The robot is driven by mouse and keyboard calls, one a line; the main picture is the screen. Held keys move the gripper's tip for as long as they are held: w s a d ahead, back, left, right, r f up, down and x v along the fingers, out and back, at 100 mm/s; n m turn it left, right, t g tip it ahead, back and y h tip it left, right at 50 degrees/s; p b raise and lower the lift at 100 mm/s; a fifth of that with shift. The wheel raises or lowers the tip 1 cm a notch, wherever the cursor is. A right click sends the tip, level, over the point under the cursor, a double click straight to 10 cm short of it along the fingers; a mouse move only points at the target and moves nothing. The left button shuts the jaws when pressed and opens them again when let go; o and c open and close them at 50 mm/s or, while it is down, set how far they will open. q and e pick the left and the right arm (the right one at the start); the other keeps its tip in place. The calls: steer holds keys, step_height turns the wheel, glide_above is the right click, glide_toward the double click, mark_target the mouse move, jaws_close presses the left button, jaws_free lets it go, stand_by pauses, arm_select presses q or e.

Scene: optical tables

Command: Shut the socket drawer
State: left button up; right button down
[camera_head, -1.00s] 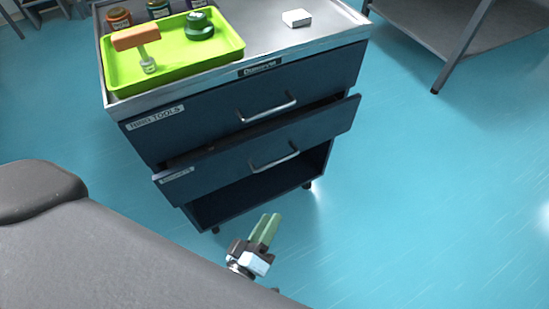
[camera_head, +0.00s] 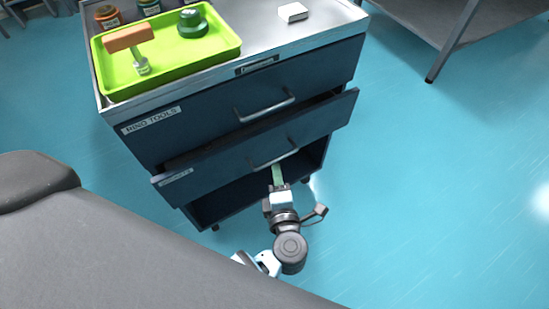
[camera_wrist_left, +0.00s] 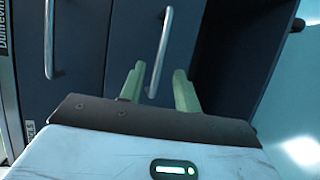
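The socket drawer (camera_head: 215,163) is the lower drawer of a dark blue cabinet and stands partly open, its front jutting out past the drawer above. Its bar handle (camera_head: 275,160) is silver; the handle also shows in the left wrist view (camera_wrist_left: 161,52). My left gripper (camera_head: 277,170) is at the drawer front, just below the handle in the head view. In the left wrist view its two green fingers (camera_wrist_left: 159,76) are apart, with the handle's lower end showing between them. I cannot tell whether they touch it. My right gripper is not in view.
On the cabinet top, a green tray (camera_head: 170,73) holds a mallet (camera_head: 131,41) and a dark green object (camera_head: 192,23). An open shelf space (camera_head: 225,200) lies below. Blue floor is clear to the right.

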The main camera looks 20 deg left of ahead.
mark_target(275, 159)
arm_select(q)
steer(key=x, duration=0.6)
steer(key=shift+w+a+b, duration=0.1)
steer(key=shift+w+b, duration=0.1)
steer(key=shift+b, duration=0.1)
steer(key=shift+c, duration=0.4)
jaws_close()
